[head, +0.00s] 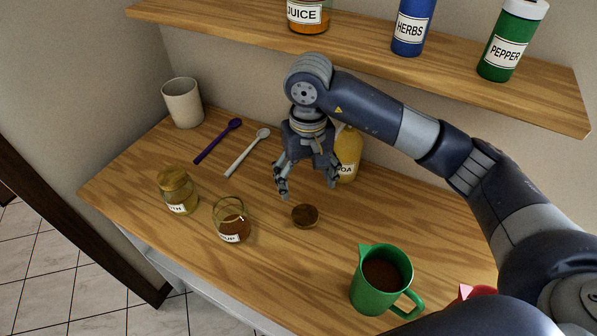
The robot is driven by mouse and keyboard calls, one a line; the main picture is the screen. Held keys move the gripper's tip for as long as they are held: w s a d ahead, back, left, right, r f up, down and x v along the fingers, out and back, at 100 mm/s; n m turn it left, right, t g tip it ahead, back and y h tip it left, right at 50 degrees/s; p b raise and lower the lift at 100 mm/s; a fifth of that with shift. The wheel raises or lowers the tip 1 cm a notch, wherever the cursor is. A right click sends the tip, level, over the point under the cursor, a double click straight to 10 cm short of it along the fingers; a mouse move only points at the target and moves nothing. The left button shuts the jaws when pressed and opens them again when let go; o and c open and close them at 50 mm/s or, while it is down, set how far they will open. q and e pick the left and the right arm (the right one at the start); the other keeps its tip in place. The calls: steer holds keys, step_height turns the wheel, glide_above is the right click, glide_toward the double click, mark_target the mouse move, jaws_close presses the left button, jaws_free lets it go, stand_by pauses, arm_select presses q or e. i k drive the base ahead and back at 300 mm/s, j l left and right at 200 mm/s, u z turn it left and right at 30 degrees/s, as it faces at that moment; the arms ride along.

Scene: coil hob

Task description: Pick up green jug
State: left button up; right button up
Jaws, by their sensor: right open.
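The green jug (375,290) stands upright on the wooden counter at the lower right of the head view. It holds a brown liquid, and its handle points to the lower right. My right gripper (307,188) is open and empty, pointing down over the middle of the counter. It is up and to the left of the jug, apart from it. My left gripper does not show.
A small brown lid (305,216) lies below my right gripper. A yellow bottle (347,155) stands just behind it. Glass jars (178,192), two spoons (247,153) and a white cup (183,103) are to the left. A shelf (460,70) with containers hangs above. A red object (476,292) is partly hidden.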

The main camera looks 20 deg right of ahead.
mark_target(384, 271)
steer(key=k+j, duration=0.25)
steer(key=k, duration=0.25)
steer(key=k+j, duration=0.2)
steer(key=k, duration=0.25)
steer(key=k+j, duration=0.25)
steer(key=k, duration=0.25)
